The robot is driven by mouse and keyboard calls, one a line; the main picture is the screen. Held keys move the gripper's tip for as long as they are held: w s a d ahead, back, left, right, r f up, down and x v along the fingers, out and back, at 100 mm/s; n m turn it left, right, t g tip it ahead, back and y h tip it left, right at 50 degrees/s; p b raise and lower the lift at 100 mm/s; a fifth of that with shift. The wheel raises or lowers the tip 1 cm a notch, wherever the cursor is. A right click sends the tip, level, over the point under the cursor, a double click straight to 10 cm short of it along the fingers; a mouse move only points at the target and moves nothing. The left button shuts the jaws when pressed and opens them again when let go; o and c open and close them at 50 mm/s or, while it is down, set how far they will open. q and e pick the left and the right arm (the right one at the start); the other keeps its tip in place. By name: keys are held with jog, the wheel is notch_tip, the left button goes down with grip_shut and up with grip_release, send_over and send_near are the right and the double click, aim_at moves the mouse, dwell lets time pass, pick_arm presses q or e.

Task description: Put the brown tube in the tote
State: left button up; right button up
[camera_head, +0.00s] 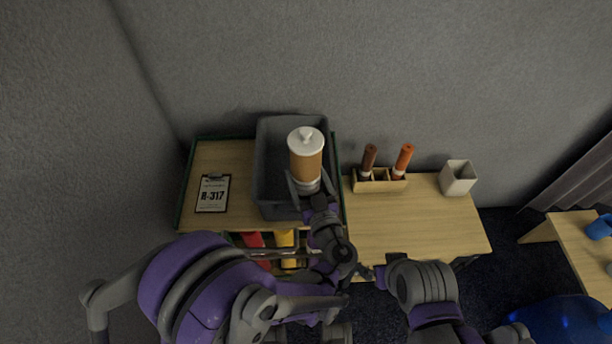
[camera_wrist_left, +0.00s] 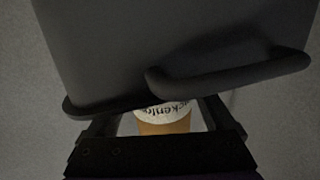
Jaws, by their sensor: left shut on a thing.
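A light-brown cylinder with a white knobbed lid (camera_head: 306,160) is upright in my left gripper (camera_head: 306,186). The gripper is shut on its lower part. In the head view it overlaps the right part of the grey tote (camera_head: 267,135); its exact height above it is hard to tell. The wrist view shows the cylinder's brown side (camera_wrist_left: 165,127) and lettered white band between the fingers, under a large dark grey surface. A dark brown tube (camera_head: 369,157) stands in a wooden rack (camera_head: 381,186) right of the tote. My right gripper is not visible; only part of that arm shows.
An orange tube (camera_head: 403,158) shares the rack. A white square cup (camera_head: 458,178) stands at the right, and an R-317 clipboard (camera_head: 213,194) lies left of the tote. Red (camera_head: 255,243) and yellow (camera_head: 285,240) items sit below. The right tabletop's front is clear.

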pick_arm(q)
jog(key=shift+f, duration=0.2)
jog(key=o, duration=1.2)
jog(key=shift+o, duration=0.2)
jog(key=shift+r, duration=0.3)
